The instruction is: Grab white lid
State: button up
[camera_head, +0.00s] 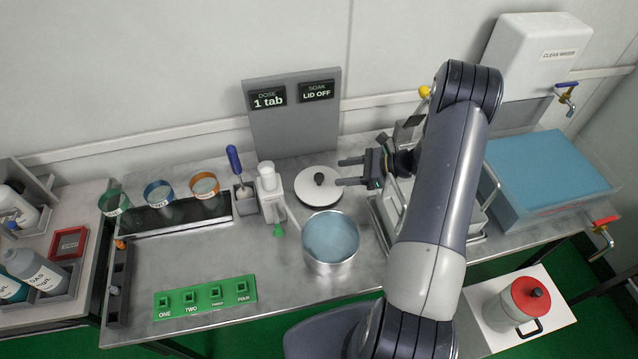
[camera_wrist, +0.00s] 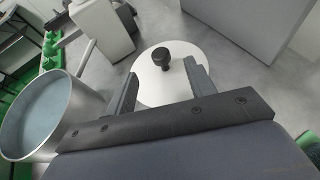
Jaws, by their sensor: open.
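The white lid (camera_head: 307,188) is a round disc with a black knob (camera_head: 319,179). It lies on the metal table behind the pot. My gripper (camera_head: 340,171) is open just to the right of the lid, its two fingers pointing left towards the knob. In the wrist view the lid (camera_wrist: 180,85) lies ahead of my gripper (camera_wrist: 160,80). The black knob (camera_wrist: 162,58) appears beyond the fingertips, roughly between their lines. Nothing is between the fingers. Part of the lid's near side is hidden by the gripper.
A metal pot (camera_head: 331,262) of bluish liquid stands in front of the lid. A white dispenser (camera_head: 270,190) stands to its left, and a grey sign panel (camera_head: 292,125) behind it. A metal rack (camera_head: 380,225) is to the right.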

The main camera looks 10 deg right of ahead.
aim_at(322, 176)
jog(key=shift+p+x, duration=1.05)
jog(key=shift+x, duration=2)
jog(key=shift+f, duration=0.15)
jog(key=shift+c, duration=0.3)
grip_shut()
